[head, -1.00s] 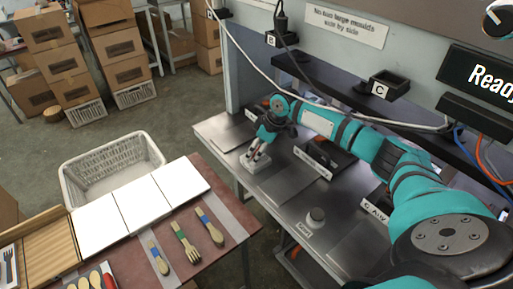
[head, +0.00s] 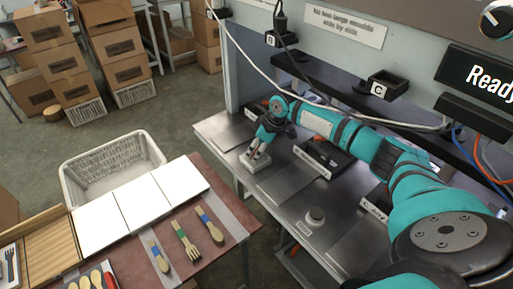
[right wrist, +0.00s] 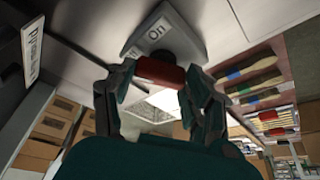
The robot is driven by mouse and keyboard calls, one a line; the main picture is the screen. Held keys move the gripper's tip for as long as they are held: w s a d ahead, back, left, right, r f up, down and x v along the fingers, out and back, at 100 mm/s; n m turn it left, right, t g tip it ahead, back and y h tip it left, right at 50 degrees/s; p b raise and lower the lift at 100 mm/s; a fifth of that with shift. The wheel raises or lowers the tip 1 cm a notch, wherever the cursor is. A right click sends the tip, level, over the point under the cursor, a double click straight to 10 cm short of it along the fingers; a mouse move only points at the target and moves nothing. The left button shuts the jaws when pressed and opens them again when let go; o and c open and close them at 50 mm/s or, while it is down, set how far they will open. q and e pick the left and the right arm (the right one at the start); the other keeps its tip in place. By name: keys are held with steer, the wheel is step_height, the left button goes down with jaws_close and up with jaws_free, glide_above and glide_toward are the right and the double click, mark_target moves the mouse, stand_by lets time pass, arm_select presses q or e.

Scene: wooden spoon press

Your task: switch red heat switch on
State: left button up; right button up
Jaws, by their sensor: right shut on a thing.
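The red heat switch (right wrist: 158,72) shows in the right wrist view as a red handle on a dark round base. It is on a pale switch plate (right wrist: 143,38) whose label reads "On"; the rest of the label is partly hidden. My right gripper (right wrist: 160,88) is shut on the red handle, one finger on each side. In the head view, my right gripper (head: 257,152) is down at the plate (head: 251,166) on the metal bench, and the red handle is hidden there. My left gripper is not in view.
The metal bench (head: 278,182) carries a dark press block (head: 320,158) and a round button (head: 316,216). A table (head: 243,222) with wooden cutlery and white panels (head: 143,203) stands at left. A white basket (head: 110,165) is behind it. Cables hang above.

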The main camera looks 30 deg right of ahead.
steer(key=m+h+p, duration=0.1)
steer(key=m+p, duration=0.1)
steer(key=p, duration=0.1)
steer(key=m+h+p, duration=0.1)
steer(key=m+p, duration=0.2)
steer(key=p, duration=0.1)
steer(key=m+p, duration=0.2)
steer(key=p, duration=0.2)
steer(key=shift+a+r+m+t+h, duration=0.2)
steer(key=shift+r+m+t+h, duration=0.1)
steer(key=shift+t+h, duration=0.1)
steer(key=shift+f+m+h+p, duration=0.1)
steer(key=shift+m+h+p, duration=0.3)
steer(key=shift+m+p, duration=0.6)
steer(key=shift+f+m+h+p, duration=0.1)
steer(key=shift+m+h+p, duration=0.3)
steer(key=shift+m, duration=0.6)
steer(key=o, duration=1.2)
